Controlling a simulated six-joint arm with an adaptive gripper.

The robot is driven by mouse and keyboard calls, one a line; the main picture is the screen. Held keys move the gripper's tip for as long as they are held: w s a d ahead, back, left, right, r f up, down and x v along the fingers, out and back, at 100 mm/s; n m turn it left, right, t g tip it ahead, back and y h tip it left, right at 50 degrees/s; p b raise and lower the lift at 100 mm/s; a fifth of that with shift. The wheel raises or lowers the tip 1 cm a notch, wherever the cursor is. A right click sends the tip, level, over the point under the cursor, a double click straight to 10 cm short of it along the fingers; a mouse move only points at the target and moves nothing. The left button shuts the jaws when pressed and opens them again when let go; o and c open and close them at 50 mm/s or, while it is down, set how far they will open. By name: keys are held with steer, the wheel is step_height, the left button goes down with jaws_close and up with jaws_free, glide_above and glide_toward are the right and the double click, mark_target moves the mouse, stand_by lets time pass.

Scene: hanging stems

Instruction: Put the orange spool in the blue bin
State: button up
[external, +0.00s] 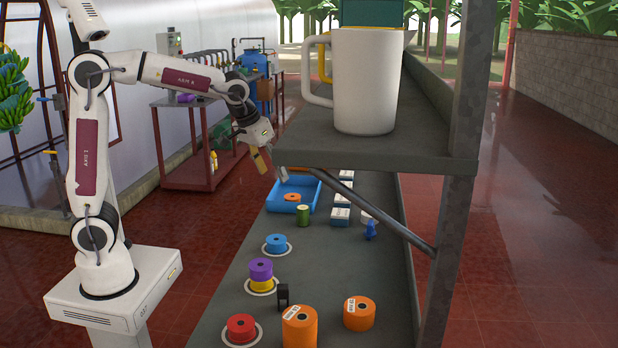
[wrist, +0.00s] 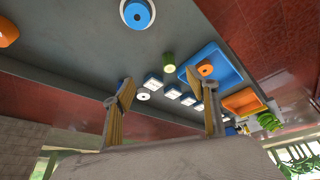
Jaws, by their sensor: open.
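The orange spool (external: 292,197) lies flat inside the blue bin (external: 272,205), with its dark centre hole facing up. The wrist view also shows the spool (wrist: 205,69) and the bin (wrist: 229,72), with the spool near the middle of the bin's floor. My gripper (external: 271,167) is open, fingers spread and pointing down, above the bin's far left corner. In the wrist view my gripper (wrist: 162,82) shows nothing between its fingers. It is apart from the spool.
A shelf with a white mug (external: 365,80) overhangs the bench at right. A green can (external: 304,215) and several blue-white boxes stand near the bin. Blue (external: 276,243), purple-on-yellow (external: 261,268) and red (external: 240,328) spools and two orange cylinders (external: 359,313) stand nearer the camera.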

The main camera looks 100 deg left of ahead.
steer(key=s+d+r+m+t+h, duration=0.15)
steer(key=s+d, duration=0.25)
steer(key=d, duration=0.4)
steer(key=s+d+r+m, duration=0.1)
steer(key=s+d+m, duration=0.2)
steer(key=d, duration=0.4)
steer(key=s+d+f+m+h, duration=0.1)
steer(key=s+d+f+m, duration=0.1)
steer(key=s+d, duration=0.4)
steer(key=s+d+f+m+t+h, duration=0.1)
steer(key=s+d+f+m, duration=0.2)
steer(key=s+d, duration=0.3)
steer(key=shift+m, duration=0.45)
